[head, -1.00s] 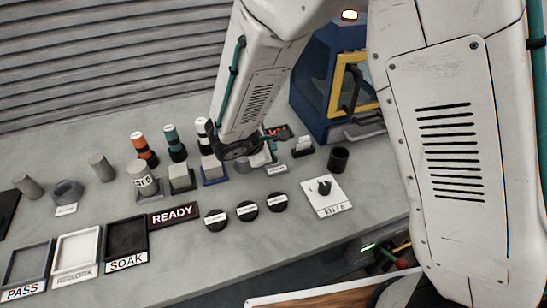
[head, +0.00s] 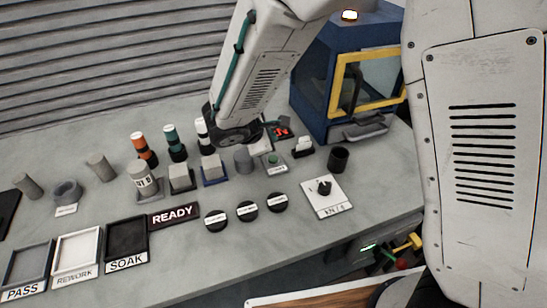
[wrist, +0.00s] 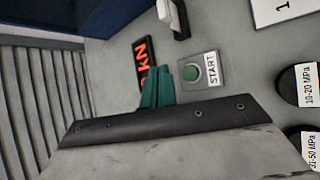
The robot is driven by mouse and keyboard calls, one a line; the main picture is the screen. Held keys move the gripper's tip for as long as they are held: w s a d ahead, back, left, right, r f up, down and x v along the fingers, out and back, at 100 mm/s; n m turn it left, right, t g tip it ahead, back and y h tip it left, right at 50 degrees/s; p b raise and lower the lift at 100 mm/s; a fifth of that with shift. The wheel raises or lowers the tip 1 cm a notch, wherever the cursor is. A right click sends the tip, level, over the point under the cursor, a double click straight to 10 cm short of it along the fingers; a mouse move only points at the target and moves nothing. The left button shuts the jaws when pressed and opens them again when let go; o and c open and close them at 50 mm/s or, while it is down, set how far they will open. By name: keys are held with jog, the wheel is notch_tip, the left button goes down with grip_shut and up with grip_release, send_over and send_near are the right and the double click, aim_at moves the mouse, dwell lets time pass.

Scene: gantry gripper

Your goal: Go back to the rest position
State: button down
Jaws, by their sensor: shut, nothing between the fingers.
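My gripper (wrist: 165,88) shows in the wrist view as teal fingers close together, with nothing seen between them. It appears over the bench beside the START button plate (wrist: 212,68) and the red-lit kN display (wrist: 145,62). In the head view my forearm reaches down over the back of the bench, and its dark end hides the fingers. There the green START button (head: 273,158) shows to the right of that end. The display (head: 282,131) is partly visible behind it.
A blue machine (head: 316,75) with a yellow-framed door stands at the back right. Cylinders, blocks and bottles crowd the bench near my arm.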

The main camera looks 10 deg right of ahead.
jog(key=s+d+r+m+g+y, duration=0.1)
jog(key=s+d+r+m+y, duration=0.1)
jog(key=s+d+r+m, duration=0.4)
jog(key=s+d+r+m+g+y, duration=0.2)
jog(key=s+d+r+m, duration=0.4)
jog(key=s, duration=0.7)
jog(key=s+d+r+m+g+y, duration=0.2)
jog(key=s+d+r+m, duration=0.4)
jog(key=s, duration=0.3)
jog(key=shift+s+d+r, duration=0.2)
jog(key=shift+s+d, duration=0.1)
jog(key=shift+s, duration=0.05)
